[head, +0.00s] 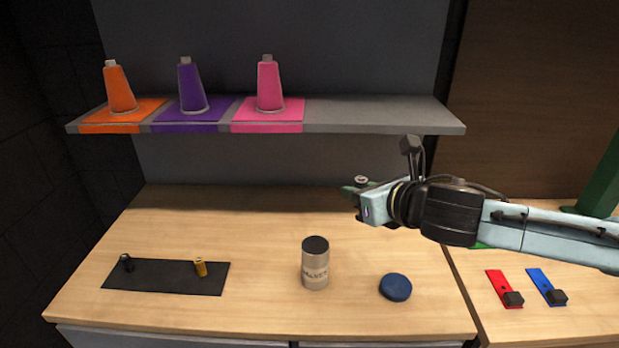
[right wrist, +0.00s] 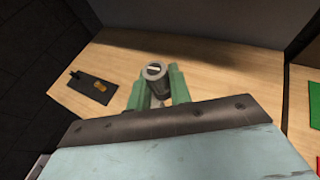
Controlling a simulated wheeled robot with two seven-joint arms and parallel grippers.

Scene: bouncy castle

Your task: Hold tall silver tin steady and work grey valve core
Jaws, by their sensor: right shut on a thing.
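The tall silver tin (head: 315,270) stands upright on the wooden counter, with a dark top and lettering on its side. My right gripper (head: 352,192) is in the air above and to the right of the tin, clear of it. Its green fingers are shut on a small grey piece (head: 361,180), which looks like the grey valve core. In the right wrist view the piece (right wrist: 153,71) is a grey cylinder with a pale slot in its end, between the fingers (right wrist: 156,88). My left gripper is not in view.
A black mat (head: 150,284) at left bears a black piece (head: 126,262) and a brass cylinder (head: 201,267). A blue disc (head: 395,287) lies right of the tin. A shelf (head: 370,113) behind holds orange, purple and pink cones. Red (head: 497,282) and blue (head: 541,281) strips lie at right.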

